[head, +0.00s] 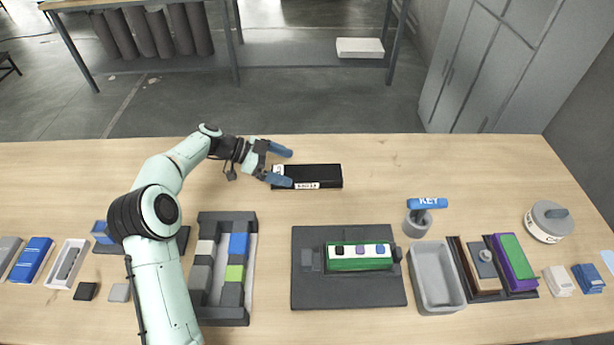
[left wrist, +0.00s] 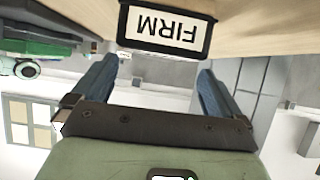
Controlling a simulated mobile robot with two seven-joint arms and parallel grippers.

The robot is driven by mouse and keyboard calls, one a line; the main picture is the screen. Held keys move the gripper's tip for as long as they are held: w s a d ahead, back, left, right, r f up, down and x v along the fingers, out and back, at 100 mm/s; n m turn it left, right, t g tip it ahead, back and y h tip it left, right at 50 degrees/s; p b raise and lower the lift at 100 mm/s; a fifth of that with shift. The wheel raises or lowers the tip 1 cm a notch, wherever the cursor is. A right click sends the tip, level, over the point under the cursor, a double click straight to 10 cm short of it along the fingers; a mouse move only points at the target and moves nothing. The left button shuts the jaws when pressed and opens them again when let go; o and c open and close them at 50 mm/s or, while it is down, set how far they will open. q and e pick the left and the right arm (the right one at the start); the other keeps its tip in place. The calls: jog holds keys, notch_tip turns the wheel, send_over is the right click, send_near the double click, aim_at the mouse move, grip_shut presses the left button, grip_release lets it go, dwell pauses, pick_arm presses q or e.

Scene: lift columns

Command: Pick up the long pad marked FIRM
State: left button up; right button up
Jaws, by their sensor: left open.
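The long black pad (head: 322,172) lies on the wooden table in the middle of the head view, with a white FIRM label on its near side. In the left wrist view a black end of the pad (left wrist: 208,32) shows its FIRM label upside down, just beyond the fingertips. My left gripper (head: 289,167) is open and empty at the pad's left end. In the head view its near blue finger overlaps the pad's left corner, and the far finger is beyond the pad's back edge. The left wrist view shows both fingers (left wrist: 158,72) apart with nothing between them. My right gripper is not in view.
A dark tray of blocks (head: 225,319) and a dark board with a green-and-white block (head: 300,290) stand nearer. A cup with a blue KEY tag (head: 416,224), a grey bin (head: 437,277) and a round canister (head: 546,228) are right. The table right of the pad is clear.

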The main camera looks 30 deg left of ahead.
aim_at(300, 173)
pick_arm(q)
jog(key=x, duration=0.6)
jog(key=shift+s+d+p, duration=0.15)
jog(key=shift+p, duration=0.25)
jog(key=shift+r, duration=0.1)
jog(key=c, duration=1.3)
